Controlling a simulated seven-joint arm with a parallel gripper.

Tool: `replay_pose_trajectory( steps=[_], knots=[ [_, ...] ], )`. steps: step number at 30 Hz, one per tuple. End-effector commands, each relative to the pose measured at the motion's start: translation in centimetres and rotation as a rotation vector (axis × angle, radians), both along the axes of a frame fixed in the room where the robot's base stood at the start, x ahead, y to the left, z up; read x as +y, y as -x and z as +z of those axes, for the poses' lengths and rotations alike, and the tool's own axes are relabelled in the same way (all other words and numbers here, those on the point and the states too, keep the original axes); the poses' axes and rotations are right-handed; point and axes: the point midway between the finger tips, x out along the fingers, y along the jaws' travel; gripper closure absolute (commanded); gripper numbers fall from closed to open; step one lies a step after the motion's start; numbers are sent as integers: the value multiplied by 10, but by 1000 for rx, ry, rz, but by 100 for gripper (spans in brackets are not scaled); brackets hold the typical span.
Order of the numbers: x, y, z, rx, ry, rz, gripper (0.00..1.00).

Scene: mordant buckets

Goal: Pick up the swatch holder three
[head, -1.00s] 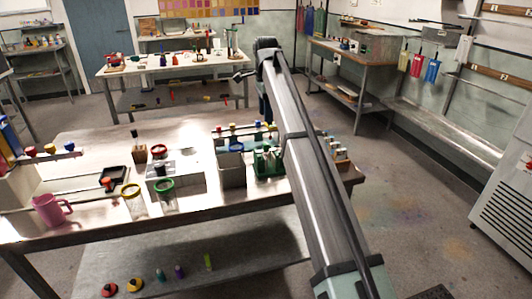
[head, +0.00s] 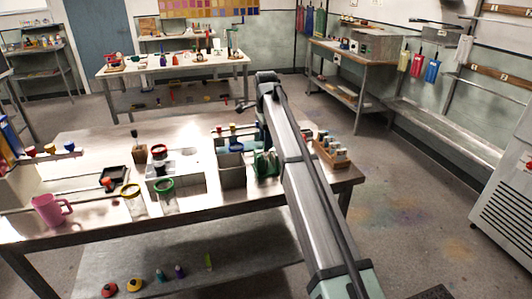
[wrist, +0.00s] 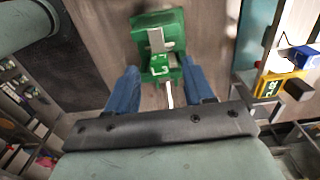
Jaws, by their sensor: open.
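A green holder (wrist: 158,30) with a pale metal-like strip and a smaller green block (wrist: 160,68) bearing white marking shows in the wrist view. I cannot read the marking as a three. My gripper (wrist: 162,75) has two blue fingers, open, one on each side of the green block. Whether they touch it I cannot tell. A pale narrow piece lies between the fingers, below the block. In the head view the green holder (head: 266,163) stands on the table, partly covered by my arm.
A yellow block (wrist: 268,85) with dark marking and a blue block (wrist: 304,56) lie right of the gripper. In the head view, a grey bin (head: 232,172) stands left of the green holder, and a wooden box of white-topped bottles (head: 332,150) right of it.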

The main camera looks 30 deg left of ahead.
Motion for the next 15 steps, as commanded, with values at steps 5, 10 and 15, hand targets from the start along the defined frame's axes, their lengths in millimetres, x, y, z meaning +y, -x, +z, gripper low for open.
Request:
replay_pose_trajectory(
  steps=[5, 10, 15],
  knots=[
    [-1, 0, -25, 1, 1, 0, 48],
    [0, 0, -32, -1, -1, 1, 48],
    [0, 0, -31, -1, -1, 1, 51]
  ],
)
